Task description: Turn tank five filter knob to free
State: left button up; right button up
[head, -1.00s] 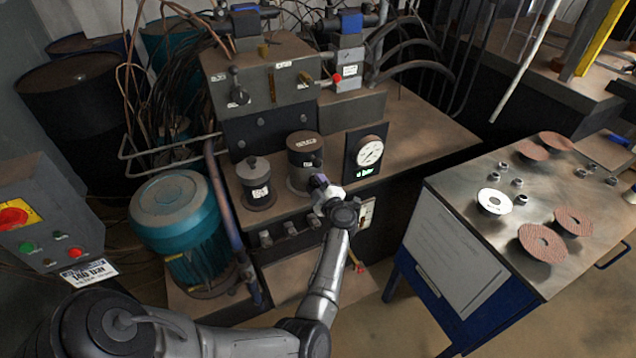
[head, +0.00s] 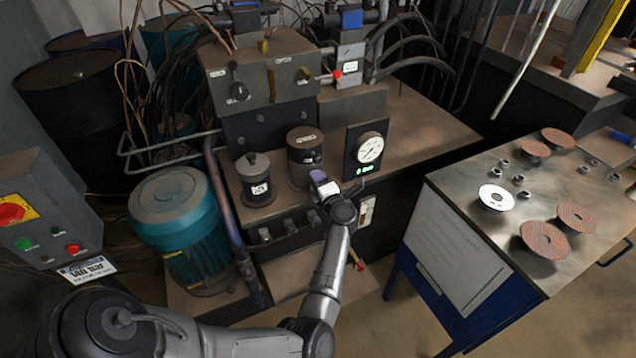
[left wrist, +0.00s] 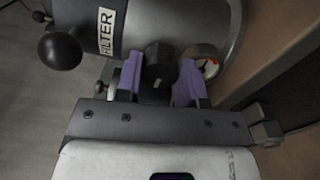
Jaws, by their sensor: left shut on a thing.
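The filter (head: 304,140) is a dark upright cylinder on the tank top in the head view. The left wrist view shows its grey body with a FILTER label (left wrist: 107,30). A small black knob (left wrist: 158,62) with a pale mark stands at its side. My left gripper (left wrist: 158,80) has its purple fingers on both sides of this knob and is shut on it. In the head view the left gripper (head: 318,177) is at the filter's front right, and its wrist hides the knob. My right gripper is not in view.
A round gauge (head: 370,148) stands just right of the filter. A smaller dark canister (head: 256,180) is to its left. A blue-green motor (head: 175,215) is further left. A metal-topped cabinet (head: 470,220) with flap discs (head: 544,238) is at the right.

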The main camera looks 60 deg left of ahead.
pick_arm(q)
jog(key=shift+n, duration=0.3)
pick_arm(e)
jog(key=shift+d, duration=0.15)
pick_arm(q)
jog(key=o, duration=0.9)
jog(key=shift+d, duration=0.1)
